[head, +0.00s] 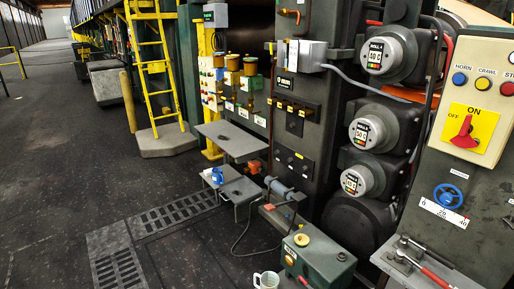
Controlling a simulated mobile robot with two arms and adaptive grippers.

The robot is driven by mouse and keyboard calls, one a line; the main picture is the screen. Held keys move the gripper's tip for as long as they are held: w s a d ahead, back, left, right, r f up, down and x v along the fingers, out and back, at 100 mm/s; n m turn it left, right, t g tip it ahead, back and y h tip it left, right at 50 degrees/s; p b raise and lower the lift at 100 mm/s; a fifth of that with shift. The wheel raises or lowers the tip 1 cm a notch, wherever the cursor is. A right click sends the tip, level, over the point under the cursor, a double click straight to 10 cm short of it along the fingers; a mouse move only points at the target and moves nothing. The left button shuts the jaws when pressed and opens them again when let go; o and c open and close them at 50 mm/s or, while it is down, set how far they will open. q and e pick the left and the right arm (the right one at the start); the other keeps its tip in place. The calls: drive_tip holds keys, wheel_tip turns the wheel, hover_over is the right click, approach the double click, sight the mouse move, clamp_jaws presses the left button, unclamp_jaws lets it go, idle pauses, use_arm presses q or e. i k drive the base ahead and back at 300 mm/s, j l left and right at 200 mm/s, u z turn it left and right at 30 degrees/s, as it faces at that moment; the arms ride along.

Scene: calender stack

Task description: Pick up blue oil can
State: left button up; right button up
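A small blue can (217,175), which looks like the oil can, stands on a low grey bench (240,189) near the middle of the head view. It is small in the picture, so its spout and handle are hard to make out. Neither of my grippers shows in this view.
A grey shelf (232,139) overhangs behind the can. A green box (318,262) with a yellow knob and a pale mug (266,281) are at the bottom. A yellow ladder (152,66) stands farther back. Dark floor at left is clear; a floor grate (174,214) lies before the bench.

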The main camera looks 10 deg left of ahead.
sight(217, 177)
drive_tip(key=i+j+z, duration=0.1)
drive_tip(key=z, duration=0.2)
drive_tip(key=j+z, duration=0.3)
drive_tip(key=i+j+z, duration=0.1)
drive_tip(key=j, duration=0.3)
drive_tip(key=i+j+z, duration=0.1)
drive_tip(key=j, duration=0.35)
drive_tip(key=i+j+z, duration=0.1)
drive_tip(key=i+j, duration=0.15)
drive_tip(key=j, duration=0.2)
drive_tip(key=i+j+z, duration=0.15)
drive_tip(key=j, duration=0.3)
drive_tip(key=j+z, duration=0.1)
drive_tip(key=j, duration=0.35)
drive_tip(key=i, duration=0.05)
